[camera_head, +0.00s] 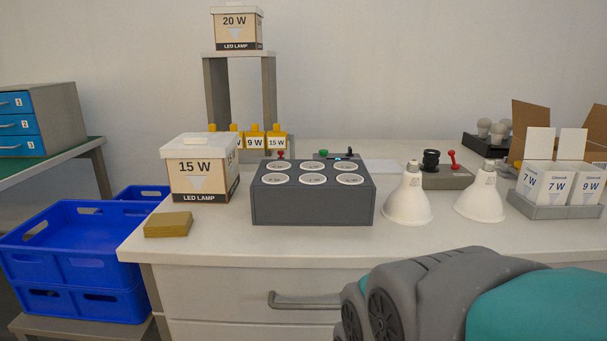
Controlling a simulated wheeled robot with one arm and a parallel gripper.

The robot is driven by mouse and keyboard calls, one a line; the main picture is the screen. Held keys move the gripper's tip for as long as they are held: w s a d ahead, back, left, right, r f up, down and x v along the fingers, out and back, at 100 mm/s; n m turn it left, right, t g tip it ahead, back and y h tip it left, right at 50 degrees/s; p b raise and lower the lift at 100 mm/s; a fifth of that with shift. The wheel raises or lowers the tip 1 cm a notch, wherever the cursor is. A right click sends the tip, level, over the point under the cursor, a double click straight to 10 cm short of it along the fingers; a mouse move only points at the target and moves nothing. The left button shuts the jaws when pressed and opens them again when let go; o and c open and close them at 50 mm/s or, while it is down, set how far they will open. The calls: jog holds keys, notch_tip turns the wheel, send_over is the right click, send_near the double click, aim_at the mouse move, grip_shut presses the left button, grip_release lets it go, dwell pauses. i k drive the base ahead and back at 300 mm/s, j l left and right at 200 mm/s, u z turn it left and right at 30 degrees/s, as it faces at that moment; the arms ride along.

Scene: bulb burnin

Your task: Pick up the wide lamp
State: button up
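Two white wide, cone-shaped lamps stand on the white table, wide face down and base up. One wide lamp (407,203) is just right of the dark grey socket box. The other wide lamp (481,202) is farther right, near the white cartons. They look alike, and I cannot tell which one the task names. Both stand free, with a gap between them. My grey and teal arm fills the lower right, in front of the table edge. My gripper's fingers do not show.
The socket box (312,207) has several round sockets. A 15 W carton (199,178) and a brown stack (168,225) are left of it. A device with a red lever (447,180) sits behind the lamps. White cartons (560,188) stand right. The front table strip is clear.

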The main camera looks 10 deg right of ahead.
aim_at(481, 202)
jog(key=z, duration=1.3)
